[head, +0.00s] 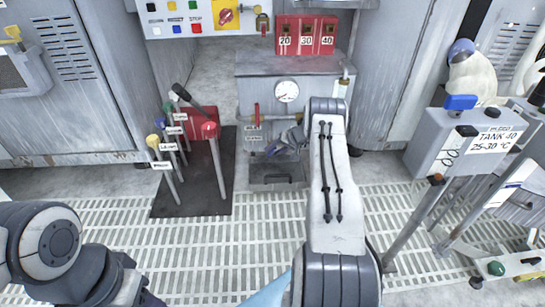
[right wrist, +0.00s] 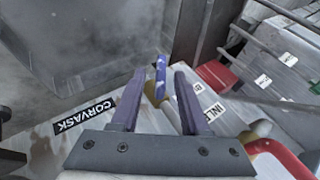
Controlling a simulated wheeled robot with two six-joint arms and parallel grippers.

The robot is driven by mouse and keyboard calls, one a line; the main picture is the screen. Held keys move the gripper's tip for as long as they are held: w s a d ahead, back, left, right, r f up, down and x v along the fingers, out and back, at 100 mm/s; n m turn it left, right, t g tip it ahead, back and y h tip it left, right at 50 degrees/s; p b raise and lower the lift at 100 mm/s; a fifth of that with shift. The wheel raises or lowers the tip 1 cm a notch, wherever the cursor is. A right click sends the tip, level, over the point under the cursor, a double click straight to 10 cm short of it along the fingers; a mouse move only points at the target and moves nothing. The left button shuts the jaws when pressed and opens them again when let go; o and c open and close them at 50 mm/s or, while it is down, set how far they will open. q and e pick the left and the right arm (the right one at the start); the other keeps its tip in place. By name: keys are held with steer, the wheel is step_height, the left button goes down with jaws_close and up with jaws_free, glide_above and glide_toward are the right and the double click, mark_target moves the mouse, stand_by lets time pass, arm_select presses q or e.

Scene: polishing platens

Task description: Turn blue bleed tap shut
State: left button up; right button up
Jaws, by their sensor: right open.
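A blue tap handle (right wrist: 161,75), a slim blue lever on a brass-coloured body, shows in the right wrist view. It appears between and just beyond the fingertips of my right gripper (right wrist: 155,82). The gripper is open, with a finger on either side; I cannot tell whether either touches the handle. In the head view my right gripper (head: 287,140) is low in front of the grey cabinet with the round gauge, where I cannot make out this blue handle. My left arm shows at the lower left, but its gripper is out of view.
A red tap handle (right wrist: 280,155) is close by at the lower right, near an INLET label. Several colour-knobbed levers (head: 180,140) stand left of the cabinet.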

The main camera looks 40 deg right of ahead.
steer(key=shift+w+a+f, duration=0.15)
steer(key=shift+w+f, duration=0.3)
steer(key=shift+f, duration=0.05)
jaws_close()
steer(key=t+y+b, duration=0.1)
steer(key=b, duration=0.1)
steer(key=f+y+b, duration=0.1)
steer(key=b, duration=0.2)
steer(key=shift+s+m+t, duration=0.1)
steer(key=shift+m+t, duration=0.3)
steer(key=shift+r+t+y+b, duration=0.3)
steer(key=shift+y, duration=0.2)
steer(key=shift+r, duration=0.1)
jaws_free()
